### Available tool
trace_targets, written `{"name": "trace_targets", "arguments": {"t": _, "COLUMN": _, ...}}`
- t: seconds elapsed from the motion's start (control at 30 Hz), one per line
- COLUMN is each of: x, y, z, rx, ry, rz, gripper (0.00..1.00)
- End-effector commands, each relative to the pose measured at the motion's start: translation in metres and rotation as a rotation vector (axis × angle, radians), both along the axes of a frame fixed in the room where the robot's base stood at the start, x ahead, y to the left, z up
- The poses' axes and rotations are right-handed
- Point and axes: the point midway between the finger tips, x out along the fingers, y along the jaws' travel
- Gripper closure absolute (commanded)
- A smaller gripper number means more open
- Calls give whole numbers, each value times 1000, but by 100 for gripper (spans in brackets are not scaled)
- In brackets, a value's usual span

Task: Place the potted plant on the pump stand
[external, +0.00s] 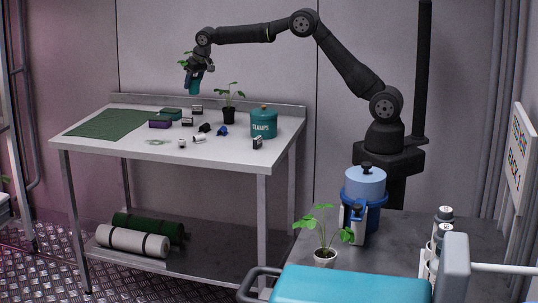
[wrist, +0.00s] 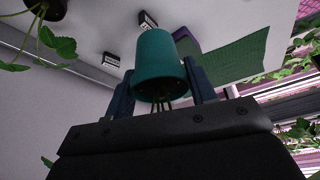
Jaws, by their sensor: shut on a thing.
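My gripper (external: 197,72) is raised above the back left part of the white table and is shut on a teal pot (external: 193,86). Green leaves show beside the gripper, up and to the left. In the wrist view the teal pot (wrist: 158,62) sits between the two dark fingers, with thin stems at its near end. A blue vessel with a dark knob (external: 365,182) stands on the dark bench at right; I cannot tell whether it is the pump stand. Other potted plants are a black-potted one (external: 229,115) on the white table and a white-potted one (external: 325,257) on the bench.
The white table (external: 110,146) holds a green mat (external: 107,124), a teal clamps tin (external: 263,124), a purple box (external: 160,124) and several small parts. Below lie rolled mats (external: 132,241). A teal-topped cart (external: 350,284) and white bottles (external: 440,235) stand at front right.

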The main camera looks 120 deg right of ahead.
Motion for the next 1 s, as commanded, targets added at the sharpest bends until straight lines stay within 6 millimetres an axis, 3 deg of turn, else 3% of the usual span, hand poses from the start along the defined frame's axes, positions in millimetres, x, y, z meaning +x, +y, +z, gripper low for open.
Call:
{"name": "trace_targets", "arguments": {"t": 0.17, "x": 32, "y": 35, "z": 2, "rx": -2, "ry": -1, "rz": 60, "gripper": 74}}
{"name": "trace_targets", "arguments": {"t": 0.37, "x": 85, "y": 103, "z": 3, "rx": -2, "ry": -1, "rz": 170, "gripper": 74}}
{"name": "trace_targets", "arguments": {"t": 0.7, "x": 169, "y": 270, "z": 6, "rx": -3, "ry": -2, "rz": 413, "gripper": 74}}
{"name": "trace_targets", "arguments": {"t": 1.0, "x": 205, "y": 431, "z": 7, "rx": -3, "ry": 0, "rz": 635, "gripper": 74}}
